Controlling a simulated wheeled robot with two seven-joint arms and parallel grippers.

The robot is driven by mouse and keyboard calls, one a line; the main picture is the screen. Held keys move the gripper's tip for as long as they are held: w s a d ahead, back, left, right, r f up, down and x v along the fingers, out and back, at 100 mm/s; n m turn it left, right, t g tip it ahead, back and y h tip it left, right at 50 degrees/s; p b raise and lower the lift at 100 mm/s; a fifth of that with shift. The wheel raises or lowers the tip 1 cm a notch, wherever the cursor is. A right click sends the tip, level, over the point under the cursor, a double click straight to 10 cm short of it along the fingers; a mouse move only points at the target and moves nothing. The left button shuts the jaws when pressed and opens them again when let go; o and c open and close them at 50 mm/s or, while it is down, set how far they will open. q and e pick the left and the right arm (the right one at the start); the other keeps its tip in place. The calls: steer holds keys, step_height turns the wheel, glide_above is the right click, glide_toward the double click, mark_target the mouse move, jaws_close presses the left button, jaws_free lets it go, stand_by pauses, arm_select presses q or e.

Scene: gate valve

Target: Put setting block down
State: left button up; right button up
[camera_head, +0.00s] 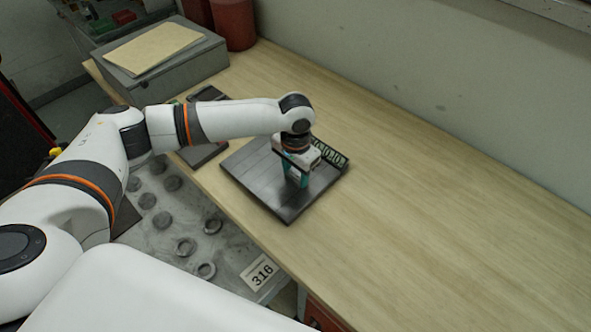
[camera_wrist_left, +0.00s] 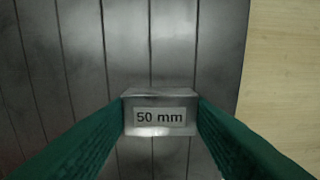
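The setting block (camera_wrist_left: 160,98) is a small grey metal block labelled "50 mm". In the left wrist view it sits between the green fingers of my left gripper (camera_head: 299,182), with a finger against each side. The gripper points down over the dark grooved plate (camera_head: 252,172) on the wooden bench. The plate also fills most of the left wrist view (camera_wrist_left: 75,60). I cannot tell whether the block touches the plate or hangs just above it. In the head view the block is hidden by the gripper. My right gripper is not in view.
A grey box (camera_head: 170,68) stands at the back left. A lower metal tray with several rings (camera_head: 160,215) lies left. The bench (camera_head: 440,210) is clear on the right.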

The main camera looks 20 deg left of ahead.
arm_select(q)
steer(key=o, duration=0.4)
